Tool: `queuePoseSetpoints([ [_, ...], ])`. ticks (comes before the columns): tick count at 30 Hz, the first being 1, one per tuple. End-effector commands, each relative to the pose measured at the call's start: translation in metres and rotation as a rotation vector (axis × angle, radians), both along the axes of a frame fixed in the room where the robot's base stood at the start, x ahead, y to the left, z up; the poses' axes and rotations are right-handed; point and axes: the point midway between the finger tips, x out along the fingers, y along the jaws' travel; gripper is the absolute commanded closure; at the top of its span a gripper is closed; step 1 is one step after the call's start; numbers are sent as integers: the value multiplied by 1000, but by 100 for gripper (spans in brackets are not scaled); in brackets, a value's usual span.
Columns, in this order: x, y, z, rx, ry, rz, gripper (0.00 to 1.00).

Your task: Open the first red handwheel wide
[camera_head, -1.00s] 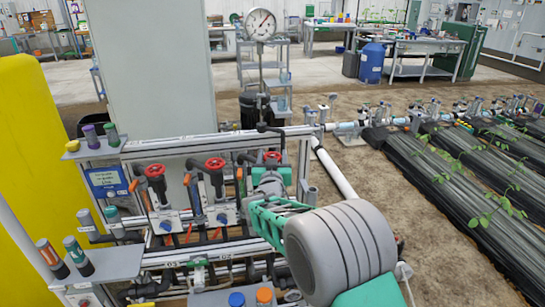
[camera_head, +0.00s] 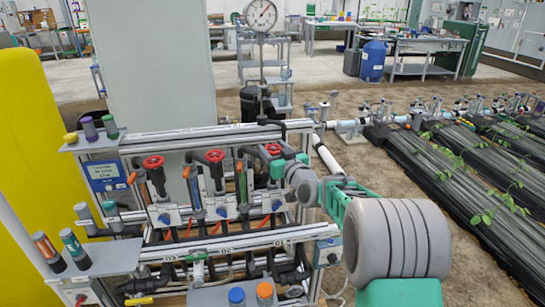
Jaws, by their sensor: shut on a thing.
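Three red handwheels stand in a row on the skid. The right one, which I take as the first red handwheel (camera_head: 272,149), sits on a dark valve body. The middle handwheel (camera_head: 214,156) and the left handwheel (camera_head: 153,162) stand clear of my arm. My gripper (camera_head: 281,168) reaches in from the right, its green fingertips at the right handwheel's lower right side. It is shut there, apparently on that wheel's rim; the exact contact is small and partly hidden by my wrist.
A pressure gauge (camera_head: 260,15) rises on a pipe behind the skid. A shelf with bottles (camera_head: 108,257) stands at the front left, beside a yellow post (camera_head: 40,140). Crop rows (camera_head: 470,180) lie to the right.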

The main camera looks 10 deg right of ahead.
Motion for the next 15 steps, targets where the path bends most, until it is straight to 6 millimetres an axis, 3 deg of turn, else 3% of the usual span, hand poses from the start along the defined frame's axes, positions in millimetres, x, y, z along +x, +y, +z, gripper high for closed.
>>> queuePoseSetpoints([
  [2, 1, -5, -13, -2, -2, 66, 86],
  [15, 0, 1, -3, 0, 4, 454, 85],
])
